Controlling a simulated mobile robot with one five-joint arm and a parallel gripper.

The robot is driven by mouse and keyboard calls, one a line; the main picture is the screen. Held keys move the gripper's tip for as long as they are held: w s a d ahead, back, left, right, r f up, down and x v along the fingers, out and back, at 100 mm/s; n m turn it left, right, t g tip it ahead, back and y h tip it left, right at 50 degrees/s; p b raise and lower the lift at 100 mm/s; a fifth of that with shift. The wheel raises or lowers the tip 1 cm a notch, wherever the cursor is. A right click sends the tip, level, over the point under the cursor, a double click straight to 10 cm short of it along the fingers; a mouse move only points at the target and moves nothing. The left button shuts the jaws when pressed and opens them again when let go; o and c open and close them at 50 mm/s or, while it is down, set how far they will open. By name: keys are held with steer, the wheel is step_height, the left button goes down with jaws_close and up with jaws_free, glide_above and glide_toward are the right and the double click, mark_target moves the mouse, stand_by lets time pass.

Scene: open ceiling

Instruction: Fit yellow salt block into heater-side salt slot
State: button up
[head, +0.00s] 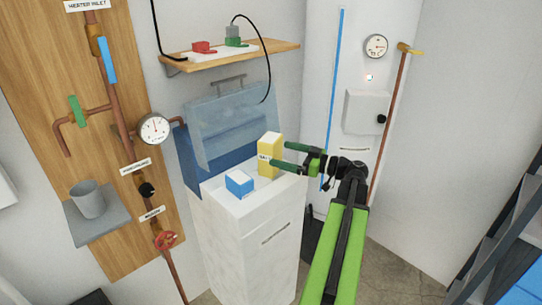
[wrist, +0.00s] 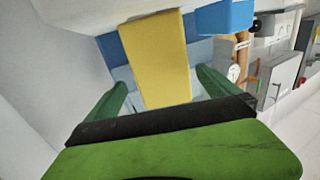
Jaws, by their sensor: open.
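In the wrist view the yellow block (wrist: 155,55) lies between the two green fingers. My gripper (head: 279,155) reaches in from the right at the block, its fingers apart on either side of it. I cannot tell whether the fingers touch it. No slot shows clearly around the block's foot, so I cannot tell whether it sits in one.
A blue-and-white block (head: 239,184) stands left of the yellow one. A translucent blue lid (head: 233,125) is raised behind them. A shelf (head: 275,50) hangs above. A tall white heater-like unit (head: 350,60) stands at the back right, and a pipe board (head: 60,70) at the left.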

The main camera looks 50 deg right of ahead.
mark_target(278, 153)
steer(key=shift+x, duration=2.75)
steer(key=shift+s+a, duration=0.1)
steer(key=shift+a, duration=0.1)
steer(key=c, duration=2.1)
steer(key=shift+d+r, duration=0.1)
step_height(278, 153, up, 3)
steer(key=p, duration=0.3)
steer(key=shift+r, duration=0.2)
steer(key=s+d+r+p, duration=0.2)
steer(key=s, duration=0.1)
steer(key=s+d+r+p, duration=0.2)
steer(key=s+r+p, duration=0.1)
steer(key=s+d+r+p, duration=0.2)
steer(key=s+d, duration=0.1)
steer(key=shift+d+r+p, duration=0.1)
steer(key=shift+r+p, duration=0.1)
steer(key=shift+p, duration=0.2)
